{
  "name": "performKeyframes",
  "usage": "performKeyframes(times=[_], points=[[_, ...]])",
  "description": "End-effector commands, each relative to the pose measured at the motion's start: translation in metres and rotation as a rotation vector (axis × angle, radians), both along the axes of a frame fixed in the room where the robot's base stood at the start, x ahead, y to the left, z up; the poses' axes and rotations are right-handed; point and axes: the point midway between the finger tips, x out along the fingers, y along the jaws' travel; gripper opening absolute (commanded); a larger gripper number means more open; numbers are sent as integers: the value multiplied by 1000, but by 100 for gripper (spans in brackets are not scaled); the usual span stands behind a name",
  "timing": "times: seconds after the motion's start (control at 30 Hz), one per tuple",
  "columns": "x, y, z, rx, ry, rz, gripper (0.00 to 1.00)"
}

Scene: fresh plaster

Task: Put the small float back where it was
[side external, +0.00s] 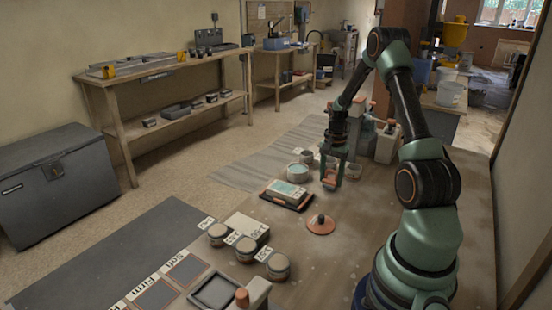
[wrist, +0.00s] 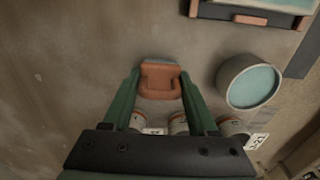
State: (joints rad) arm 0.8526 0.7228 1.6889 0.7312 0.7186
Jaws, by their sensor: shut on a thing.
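My gripper (side external: 331,183) is shut on an orange-brown block-like handle, which looks like the small float (wrist: 160,80). In the wrist view it sits between the two green fingertips, with a paler grey part under it. In the side view the gripper points down over the bench, just right of a round teal-filled bowl (side external: 297,172); how far the float is above the bench is hard to tell. An orange disc with a dark knob (side external: 320,225) lies on the bench in front of the gripper. No clearly marked float spot can be made out.
A dark tray with a teal pad (side external: 287,194) lies left of the gripper. Several lidded jars (side external: 246,250), a pale box (side external: 246,226) and label cards stand nearer. Squares labelled Soft and Firm (side external: 187,270) lie front left. White containers (side external: 386,145) stand behind the gripper.

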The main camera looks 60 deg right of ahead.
Motion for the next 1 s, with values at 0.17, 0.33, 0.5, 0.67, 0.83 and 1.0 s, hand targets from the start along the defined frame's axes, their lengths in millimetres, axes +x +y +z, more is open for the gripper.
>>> performKeyframes(times=[0.17,0.33,0.5,0.67,0.83,1.0], points=[[0,0,-7,-2,-1,0,14],[0,0,-7,-2,-1,0,14],[0,0,-10,-1,-1,0,70],[0,0,-9,-1,-1,0,89],[0,0,-9,-1,-1,0,89],[1,-1,0,-3,-3,0,89]])
